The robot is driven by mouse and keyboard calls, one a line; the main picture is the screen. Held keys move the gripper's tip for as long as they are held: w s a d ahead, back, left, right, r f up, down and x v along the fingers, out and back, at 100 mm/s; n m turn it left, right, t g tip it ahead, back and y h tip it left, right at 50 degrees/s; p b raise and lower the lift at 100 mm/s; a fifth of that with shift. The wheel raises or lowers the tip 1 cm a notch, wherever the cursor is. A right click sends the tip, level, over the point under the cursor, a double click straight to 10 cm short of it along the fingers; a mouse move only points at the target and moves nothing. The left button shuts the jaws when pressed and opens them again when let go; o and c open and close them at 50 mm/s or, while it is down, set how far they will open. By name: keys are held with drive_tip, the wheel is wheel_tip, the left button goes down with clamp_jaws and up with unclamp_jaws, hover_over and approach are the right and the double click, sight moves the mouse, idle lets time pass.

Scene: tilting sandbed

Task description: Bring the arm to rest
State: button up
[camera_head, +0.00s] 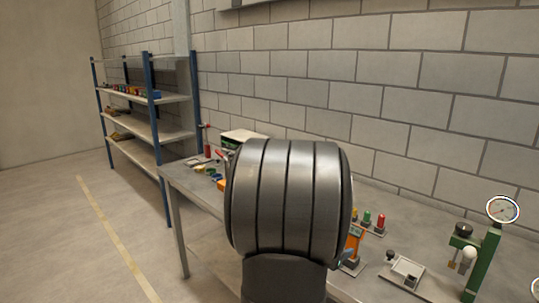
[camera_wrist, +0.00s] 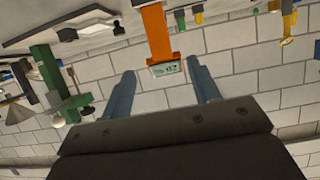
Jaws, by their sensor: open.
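My gripper (camera_wrist: 160,70) shows in the wrist view with its two blue-grey fingers spread apart. It is open, and nothing is seen held. The wrist view is upside down, and an orange post with a small display (camera_wrist: 155,32) appears between and beyond the fingers; I cannot tell how far off it is. The orange device also shows in the head view (camera_head: 354,243), partly behind my arm. A large grey part of my own arm fills the middle of the head view and hides my gripper there.
A grey workbench (camera_head: 440,225) runs along the block wall. On its right stand a green press with a round gauge (camera_head: 482,262) and a small white tray device (camera_head: 403,273). Coloured indicator posts (camera_head: 367,220) stand near the wall. A blue shelf rack (camera_head: 150,125) stands at left; the floor before it is clear.

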drive_tip(key=v, duration=0.4)
drive_tip(key=x, duration=1.7)
wheel_tip(320, 180, up, 3)
drive_tip(key=shift+s+a+f, duration=0.1)
drive_tip(key=shift+s, duration=0.05)
drive_tip(key=shift+r, duration=0.85)
